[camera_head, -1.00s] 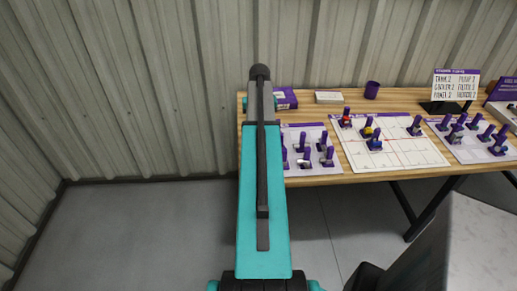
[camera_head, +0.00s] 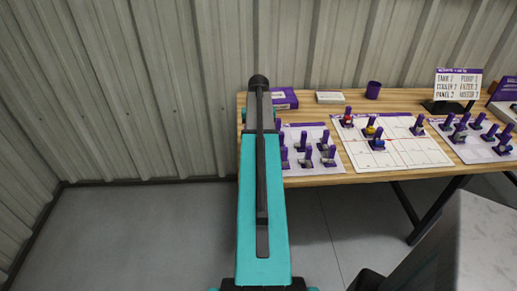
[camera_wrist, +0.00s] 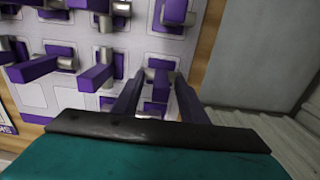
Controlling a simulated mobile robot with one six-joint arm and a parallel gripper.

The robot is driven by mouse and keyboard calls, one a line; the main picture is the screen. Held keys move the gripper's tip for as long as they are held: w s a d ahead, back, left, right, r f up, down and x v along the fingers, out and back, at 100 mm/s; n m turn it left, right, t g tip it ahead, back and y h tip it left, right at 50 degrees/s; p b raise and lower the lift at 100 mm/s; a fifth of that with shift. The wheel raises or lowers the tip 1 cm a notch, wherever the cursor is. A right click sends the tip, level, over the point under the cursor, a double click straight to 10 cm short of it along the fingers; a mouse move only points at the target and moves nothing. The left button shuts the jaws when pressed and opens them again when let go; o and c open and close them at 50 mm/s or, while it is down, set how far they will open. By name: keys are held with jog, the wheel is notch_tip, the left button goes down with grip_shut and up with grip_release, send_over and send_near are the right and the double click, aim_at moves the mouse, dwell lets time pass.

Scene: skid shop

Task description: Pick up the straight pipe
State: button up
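Several silver pipe parts in purple holders stand on a white left-hand board (camera_head: 335,171); they are small in the head view. In the wrist view, the same kind of parts stand on the white board (camera_wrist: 70,97). I cannot tell for sure which one is the straight pipe. A short silver cylinder with a purple holder (camera_wrist: 160,74) shows between the fingers of my gripper (camera_wrist: 160,92), near the board's edge. The fingers are apart, and I cannot tell whether they touch it. My arm hides the gripper in the head view.
A corrugated wall (camera_head: 160,90) stands behind. The floor at the left is clear.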

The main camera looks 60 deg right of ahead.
dwell(0.3)
grip_shut()
jog(key=shift+r, duration=0.15)
jog(key=shift+r+b, duration=1.05)
jog(key=shift+r, duration=3.85)
